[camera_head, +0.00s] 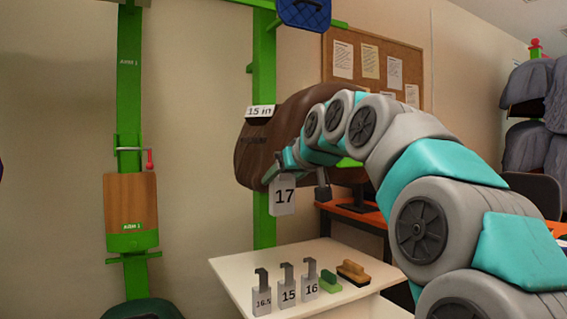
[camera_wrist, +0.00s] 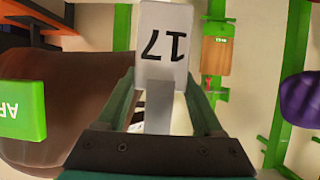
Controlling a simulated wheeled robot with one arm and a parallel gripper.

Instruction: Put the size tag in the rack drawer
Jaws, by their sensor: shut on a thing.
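My gripper (camera_head: 276,172) is shut on a white size tag marked 17 (camera_head: 284,199), which hangs below the jaws in front of the brown saddle form. In the wrist view the tag (camera_wrist: 163,30) shows upside down, its grey stem between the two fingers of my gripper (camera_wrist: 163,84). Three more tags stand on the white table (camera_head: 237,270): 16.5 (camera_head: 262,299), 15 (camera_head: 288,293) and 16 (camera_head: 311,288). I cannot clearly make out a rack drawer in either view.
A brown saddle form (camera_head: 251,155) with a "15 in" plate (camera_head: 260,111) is on a green post (camera_head: 264,65). A green brush (camera_head: 330,282) and a brown brush (camera_head: 353,272) lie on the table.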

